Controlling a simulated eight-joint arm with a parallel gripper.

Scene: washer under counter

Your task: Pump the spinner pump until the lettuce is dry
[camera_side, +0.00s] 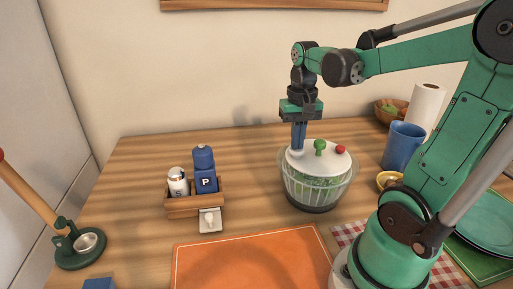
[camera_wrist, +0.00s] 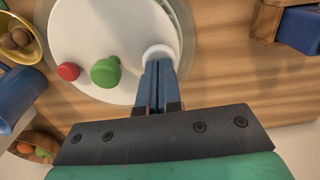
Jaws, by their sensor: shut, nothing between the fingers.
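The salad spinner (camera_side: 317,192) stands on the wooden counter, with a clear ribbed bowl and green lettuce (camera_side: 318,183) showing inside. Its white lid (camera_side: 322,164) carries a green knob (camera_side: 320,146), a red button (camera_side: 340,149) and a round white pump (camera_side: 296,153) at the left. In the wrist view the pump (camera_wrist: 160,50) lies at the fingertips, beside the green knob (camera_wrist: 106,72) and red button (camera_wrist: 68,71). My gripper (camera_side: 298,148) is shut and empty, its blue fingers pointing down at the pump. I cannot tell whether they touch or press it.
A wooden caddy (camera_side: 195,202) with salt and pepper shakers stands left of the spinner. A blue cup (camera_side: 403,147), a yellow bowl (camera_side: 388,180) and a paper towel roll (camera_side: 426,106) are right. An orange mat (camera_side: 250,262) lies in front.

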